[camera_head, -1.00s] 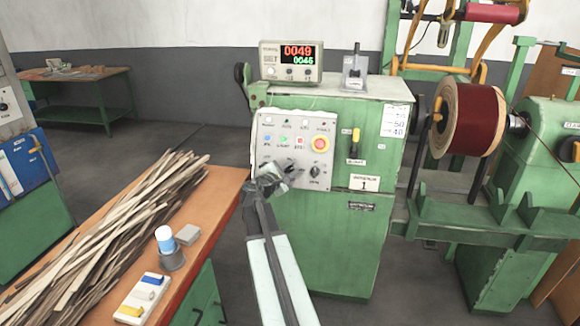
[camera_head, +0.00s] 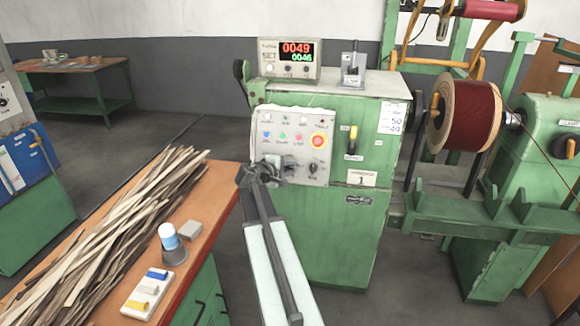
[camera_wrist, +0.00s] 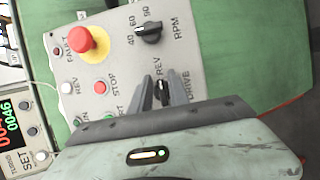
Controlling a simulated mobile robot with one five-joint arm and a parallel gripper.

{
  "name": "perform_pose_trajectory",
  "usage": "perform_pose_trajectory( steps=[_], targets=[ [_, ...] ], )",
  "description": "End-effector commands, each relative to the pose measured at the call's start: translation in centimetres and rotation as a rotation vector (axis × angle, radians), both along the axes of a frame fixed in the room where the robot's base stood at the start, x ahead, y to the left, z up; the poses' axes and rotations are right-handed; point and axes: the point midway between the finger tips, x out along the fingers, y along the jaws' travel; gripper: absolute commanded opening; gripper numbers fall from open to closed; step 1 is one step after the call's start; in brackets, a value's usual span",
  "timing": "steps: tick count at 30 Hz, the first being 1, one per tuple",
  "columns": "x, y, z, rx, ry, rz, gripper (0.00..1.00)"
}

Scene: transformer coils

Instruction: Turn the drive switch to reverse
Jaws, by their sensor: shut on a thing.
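My gripper (camera_head: 272,166) reaches the lower part of the grey control panel (camera_head: 318,120) on the green machine. In the wrist view, which shows the panel turned sideways, my gripper (camera_wrist: 161,92) is shut on a small dark knob, the drive switch (camera_wrist: 162,86), beside the words REV and DRIVE. In the head view the gripper hides this switch. I cannot tell which position the knob points to.
Close by on the panel are the RPM knob (camera_wrist: 148,32), the red stop mushroom button (camera_wrist: 80,40) and the STOP button (camera_wrist: 100,87). A counter display (camera_head: 290,58) stands on the machine. A wooden bench (camera_head: 205,195) with strips is at the left.

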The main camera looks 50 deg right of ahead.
Motion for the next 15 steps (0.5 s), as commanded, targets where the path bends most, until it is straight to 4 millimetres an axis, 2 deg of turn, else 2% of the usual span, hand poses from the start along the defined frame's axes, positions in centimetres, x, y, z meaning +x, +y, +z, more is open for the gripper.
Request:
perform_pose_trajectory(
  steps=[14, 15],
  targets=[
    [0.44, 0.17, -0.01, 0.007, -0.016, 0.005, 0.0],
    [0.44, 0.17, -0.01, 0.007, -0.016, 0.005, 0.27]
  ],
)
